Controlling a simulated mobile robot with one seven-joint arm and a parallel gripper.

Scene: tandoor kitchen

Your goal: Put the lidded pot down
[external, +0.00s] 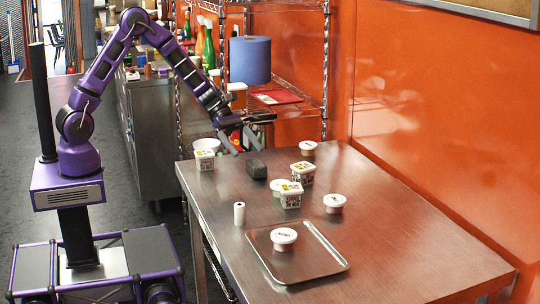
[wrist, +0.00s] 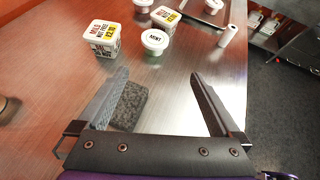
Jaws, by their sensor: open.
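Several small round pots with white lids stand upright and apart on the steel table. One lidded pot (external: 284,238) sits on the metal tray (external: 318,267) at the front. Others stand at the right (external: 333,203) and at the back (external: 307,147). A lidded pot marked MINT (wrist: 155,40) shows in the wrist view, beyond my fingertips. My gripper (external: 242,146) is open and empty above the table's far left part. In the wrist view my gripper (wrist: 163,80) has its fingers wide apart, touching no pot. I cannot tell which pot is meant.
A dark rough block (external: 256,168) lies below my gripper, partly behind one finger in the wrist view. Square labelled tubs (external: 290,194) stand mid-table, a white roll (external: 239,213) left. A white container (external: 205,155) stands at the left edge. The front right is clear.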

